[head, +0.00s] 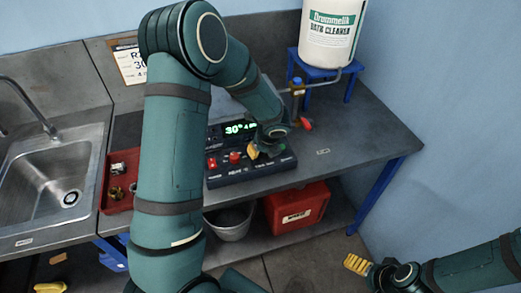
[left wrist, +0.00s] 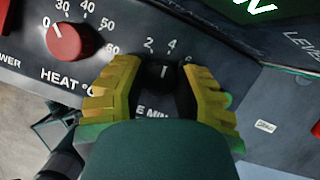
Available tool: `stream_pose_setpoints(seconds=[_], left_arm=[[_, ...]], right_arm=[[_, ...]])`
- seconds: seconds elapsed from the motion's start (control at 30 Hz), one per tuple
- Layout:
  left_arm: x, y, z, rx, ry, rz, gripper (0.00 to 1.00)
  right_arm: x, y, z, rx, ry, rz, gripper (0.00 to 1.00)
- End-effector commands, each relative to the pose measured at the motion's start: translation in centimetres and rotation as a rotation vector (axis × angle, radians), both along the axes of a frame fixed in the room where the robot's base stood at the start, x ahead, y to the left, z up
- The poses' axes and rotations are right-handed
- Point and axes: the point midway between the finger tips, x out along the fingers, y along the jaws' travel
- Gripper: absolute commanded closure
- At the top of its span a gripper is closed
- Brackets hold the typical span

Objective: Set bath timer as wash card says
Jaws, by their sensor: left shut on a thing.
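The bath's control panel (head: 218,178) stands on the bench, with a green display (head: 238,128) showing 30° and more, partly hidden by my arm. My left gripper (head: 266,150) is at the panel's right part. In the left wrist view its yellow fingers (left wrist: 162,92) are shut on the black timer knob (left wrist: 160,76), whose white mark points up between the 2 and 4 marks, nearer 4. The red heat knob (left wrist: 70,41) beside it points near 0. The wash card (head: 129,63) on the back wall is partly hidden by my arm. My right gripper (head: 357,264) is low at right, away from the bench.
A sink (head: 62,165) is at left, with a red tray (head: 117,199) of small parts beside it. A bath cleaner jug (head: 333,35) stands on a blue stand, with a red-handled valve (head: 306,124) below. A bucket (head: 230,224) and red box (head: 297,209) sit underneath. The bench's right end is clear.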

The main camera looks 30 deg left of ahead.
Motion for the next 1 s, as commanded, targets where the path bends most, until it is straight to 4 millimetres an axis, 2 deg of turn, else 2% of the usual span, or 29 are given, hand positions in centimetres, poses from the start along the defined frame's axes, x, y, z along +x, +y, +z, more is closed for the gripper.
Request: stream_pose_setpoints(seconds=[0.3,0.77,0.8,0.83,0.87,1.0], left_arm=[[-0.21,0.00,-0.22,-0.001,0.006,-0.088,1.00],[-0.21,0.01,-0.23,-0.001,0.006,-0.098,1.00],[-0.20,0.00,-0.23,-0.001,0.006,-0.098,0.57],[-0.20,0.00,-0.22,-0.001,0.006,-0.098,0.46],[-0.17,0.01,-0.20,-0.001,0.006,-0.098,0.37],[-0.11,0.00,-0.13,-0.001,0.003,-0.098,0.37]], right_arm=[[0.02,0.01,-0.18,0.000,0.000,0.000,0.05],[0.01,0.02,-0.19,0.000,0.000,0.000,0.05],[0.01,0.02,-0.19,0.000,0.000,0.000,0.05],[0.01,0.01,-0.18,0.000,0.000,0.000,0.05],[0.01,0.01,-0.18,0.000,0.000,0.000,0.05],[0.01,0.02,-0.17,0.000,0.000,0.000,0.05]])
